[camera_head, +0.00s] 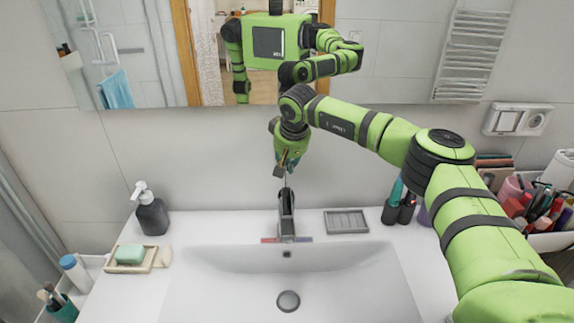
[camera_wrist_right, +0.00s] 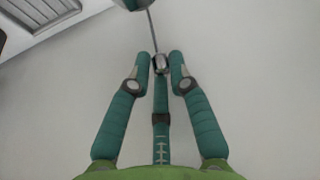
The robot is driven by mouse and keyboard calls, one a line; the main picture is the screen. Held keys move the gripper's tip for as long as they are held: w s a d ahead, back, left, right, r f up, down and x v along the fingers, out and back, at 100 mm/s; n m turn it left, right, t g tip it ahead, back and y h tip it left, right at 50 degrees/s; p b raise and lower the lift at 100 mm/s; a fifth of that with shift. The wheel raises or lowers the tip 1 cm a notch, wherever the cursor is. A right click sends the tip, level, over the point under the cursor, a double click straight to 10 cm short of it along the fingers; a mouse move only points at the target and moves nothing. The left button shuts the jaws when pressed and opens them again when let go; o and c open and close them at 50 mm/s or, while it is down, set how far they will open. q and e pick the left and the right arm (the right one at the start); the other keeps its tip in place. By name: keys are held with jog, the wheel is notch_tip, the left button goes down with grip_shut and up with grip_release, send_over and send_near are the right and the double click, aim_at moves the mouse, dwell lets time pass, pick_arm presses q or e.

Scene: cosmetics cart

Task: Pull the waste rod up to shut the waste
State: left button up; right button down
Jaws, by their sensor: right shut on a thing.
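My right gripper (camera_head: 283,168) reaches over the back of the sink, just above and behind the grey faucet (camera_head: 286,215). In the right wrist view its teal fingers (camera_wrist_right: 160,66) are closed around the small metal knob of the waste rod (camera_wrist_right: 160,63). The thin rod (camera_wrist_right: 152,30) runs from the knob toward the faucet body at the top of that view. In the head view the rod is a thin line above the faucet. The round waste plug (camera_head: 288,301) sits in the drain of the white basin (camera_head: 225,285); its exact height is hard to tell. My left gripper is not directly visible.
A dark soap dispenser (camera_head: 152,212) and a soap dish (camera_head: 130,259) with green soap stand left of the basin. A grey tray (camera_head: 347,221) and dark tubes (camera_head: 398,208) stand right. A mirror (camera_head: 390,50) above reflects me.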

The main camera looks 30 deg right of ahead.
pick_arm(q)
jog(key=shift+w, duration=0.1)
pick_arm(e)
jog(key=shift+w+a+r, duration=0.1)
jog(key=shift+w+r, duration=0.1)
jog(key=shift+r, duration=0.15)
jog(key=c, duration=1.3)
grip_release()
pick_arm(q)
jog(key=shift+w, duration=0.15)
pick_arm(e)
jog(key=shift+o, duration=0.6)
pick_arm(q)
jog(key=shift+w, duration=0.1)
pick_arm(e)
jog(key=shift+f, duration=0.1)
jog(key=v, duration=1.2)
jog(key=shift+s+a, duration=0.1)
